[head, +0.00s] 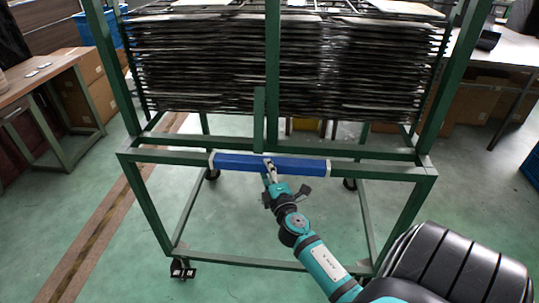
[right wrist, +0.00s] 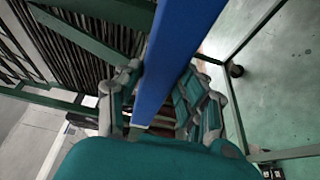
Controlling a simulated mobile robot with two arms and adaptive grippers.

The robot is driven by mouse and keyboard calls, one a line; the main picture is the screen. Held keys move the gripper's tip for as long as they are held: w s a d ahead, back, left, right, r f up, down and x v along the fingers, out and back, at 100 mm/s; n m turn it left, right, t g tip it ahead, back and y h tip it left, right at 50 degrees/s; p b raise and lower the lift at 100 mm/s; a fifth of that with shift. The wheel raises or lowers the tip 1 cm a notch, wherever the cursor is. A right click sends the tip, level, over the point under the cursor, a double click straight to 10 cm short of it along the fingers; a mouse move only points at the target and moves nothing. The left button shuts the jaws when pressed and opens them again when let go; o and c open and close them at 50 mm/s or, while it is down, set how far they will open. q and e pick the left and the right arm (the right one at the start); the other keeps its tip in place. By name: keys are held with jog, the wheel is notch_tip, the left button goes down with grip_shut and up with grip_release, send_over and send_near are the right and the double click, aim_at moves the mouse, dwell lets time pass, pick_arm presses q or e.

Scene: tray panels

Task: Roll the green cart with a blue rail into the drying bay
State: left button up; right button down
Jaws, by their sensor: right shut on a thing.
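The green cart (head: 427,170) stands upright in front of me, a metal frame on casters with a tall stack of dark tray panels (head: 200,65) on it. Its blue rail (head: 235,164) runs along the near crossbar. My right gripper (head: 269,168) is shut on the blue rail near its middle. In the right wrist view the blue rail (right wrist: 172,55) passes between the fingers of my right gripper (right wrist: 160,105). My left gripper is not in view. I cannot tell where the drying bay is.
A wooden-topped table (head: 35,75) stands at the left beside cardboard boxes (head: 85,80). A striped floor line (head: 100,225) runs along the left. Another table (head: 515,48) is at the right, with boxes below and a blue bin (head: 532,165) at the edge. Green floor around the cart is open.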

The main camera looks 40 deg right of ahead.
jog(key=shift+w+a+r, duration=0.15)
jog(key=shift+a+r, duration=0.05)
jog(key=c, duration=1.1)
grip_release()
jog(key=o, duration=0.3)
jog(key=shift+w+f, duration=0.2)
jog(key=shift+w, duration=0.1)
jog(key=v, duration=1.2)
jog(key=shift+s, duration=0.2)
